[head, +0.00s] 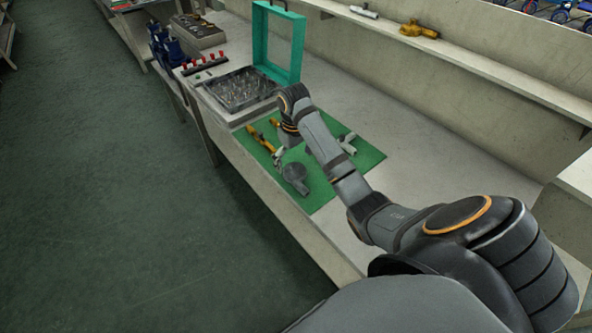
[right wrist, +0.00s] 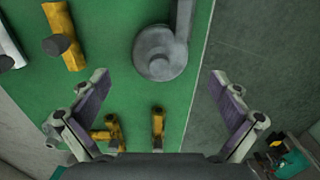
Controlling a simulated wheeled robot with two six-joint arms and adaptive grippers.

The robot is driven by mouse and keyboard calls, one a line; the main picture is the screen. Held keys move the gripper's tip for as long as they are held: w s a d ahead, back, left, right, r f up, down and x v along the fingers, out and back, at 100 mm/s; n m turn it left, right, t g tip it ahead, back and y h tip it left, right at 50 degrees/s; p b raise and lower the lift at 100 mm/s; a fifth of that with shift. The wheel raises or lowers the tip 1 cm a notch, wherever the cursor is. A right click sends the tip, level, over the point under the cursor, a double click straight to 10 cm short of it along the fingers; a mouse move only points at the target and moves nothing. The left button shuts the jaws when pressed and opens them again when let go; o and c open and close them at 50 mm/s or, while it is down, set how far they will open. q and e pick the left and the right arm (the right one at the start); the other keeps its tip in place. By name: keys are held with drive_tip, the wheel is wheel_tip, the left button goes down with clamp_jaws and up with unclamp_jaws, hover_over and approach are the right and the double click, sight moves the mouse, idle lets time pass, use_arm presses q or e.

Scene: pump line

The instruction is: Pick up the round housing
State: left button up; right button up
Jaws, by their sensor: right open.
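The round housing (head: 295,172) is a grey disc with a straight neck, lying on the green mat (head: 364,156). In the right wrist view the round housing (right wrist: 158,54) is at top centre, its neck running up out of the picture. My right gripper (right wrist: 158,80) is open and empty. Its two fingers spread left and right of the housing's line, with the housing beyond the fingertips and apart from them. In the head view my right gripper (head: 279,156) hangs over the mat just beyond the housing, partly hidden by my arm. My left gripper is not in view.
Several yellow fittings (right wrist: 158,125) and grey fittings (head: 348,138) lie on the mat. Behind it stands a tray of small parts (head: 205,97) with a raised teal frame (head: 259,35). A wall shelf (head: 465,62) runs along the right. The bench's front edge is close to the housing.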

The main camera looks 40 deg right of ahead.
sight(294, 165)
wheel_tip(294, 165, down, 4)
drive_tip(key=shift+w+r, duration=0.1)
drive_tip(key=shift+r, duration=0.05)
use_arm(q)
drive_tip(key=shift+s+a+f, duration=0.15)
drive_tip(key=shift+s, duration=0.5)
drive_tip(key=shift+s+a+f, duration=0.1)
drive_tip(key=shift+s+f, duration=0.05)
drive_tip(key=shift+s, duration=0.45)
use_arm(e)
drive_tip(key=shift+r, duration=0.1)
drive_tip(key=shift+c, duration=0.4)
drive_tip(key=c, duration=0.7)
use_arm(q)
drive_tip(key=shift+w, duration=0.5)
use_arm(e)
drive_tip(key=c, duration=0.7)
